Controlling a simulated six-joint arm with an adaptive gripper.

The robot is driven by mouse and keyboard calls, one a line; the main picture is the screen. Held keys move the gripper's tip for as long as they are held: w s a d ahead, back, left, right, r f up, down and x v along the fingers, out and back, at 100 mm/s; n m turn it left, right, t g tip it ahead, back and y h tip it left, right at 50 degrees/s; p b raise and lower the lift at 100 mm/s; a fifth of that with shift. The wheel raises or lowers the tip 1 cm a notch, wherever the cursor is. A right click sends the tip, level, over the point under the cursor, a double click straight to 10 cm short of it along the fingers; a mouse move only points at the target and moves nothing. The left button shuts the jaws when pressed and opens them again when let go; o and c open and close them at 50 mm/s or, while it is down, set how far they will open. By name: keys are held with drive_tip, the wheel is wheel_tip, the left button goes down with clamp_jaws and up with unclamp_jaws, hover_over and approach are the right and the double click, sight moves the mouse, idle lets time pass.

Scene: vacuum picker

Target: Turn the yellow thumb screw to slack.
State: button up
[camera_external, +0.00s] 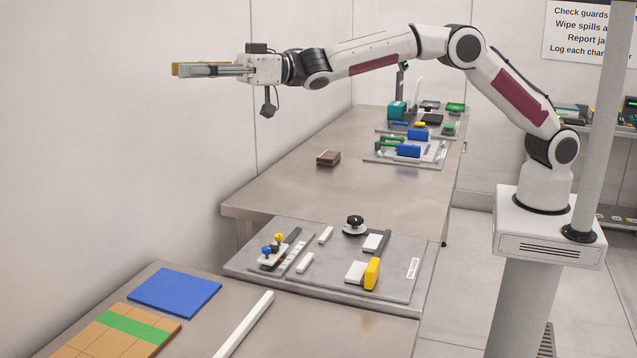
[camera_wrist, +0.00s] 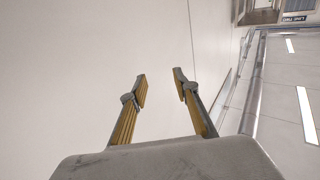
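A small yellow knob (camera_external: 279,238), which looks like the yellow thumb screw, stands beside a blue knob (camera_external: 266,251) on a small light block at the left of a grey board (camera_external: 335,280). Its turned position is too small to tell. My gripper (camera_external: 176,70) is stretched out to the left, high above the tables and far from the board. In the wrist view my gripper (camera_wrist: 160,88) has its two yellow-padded fingers apart with nothing between them. The wrist view shows the wall and floor, not the board.
The board also carries a black knob (camera_external: 355,224), a yellow block (camera_external: 372,273) and several white bars. A blue mat (camera_external: 174,291) lies on the front table. A brown block (camera_external: 328,158) and more fixtures (camera_external: 408,150) sit on the far table. The air around my gripper is clear.

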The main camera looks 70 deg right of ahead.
drive_tip(key=w+d+f+m+h, duration=0.1)
drive_tip(key=d+f+m+h, duration=0.35)
drive_tip(key=f, duration=0.35)
drive_tip(key=g+h, duration=0.8)
approach(279, 235)
drive_tip(key=shift+r+n, duration=0.1)
drive_tip(key=shift+n, duration=0.25)
drive_tip(key=shift+w+a, duration=0.1)
drive_tip(key=shift+x, duration=3.8)
clamp_jaws()
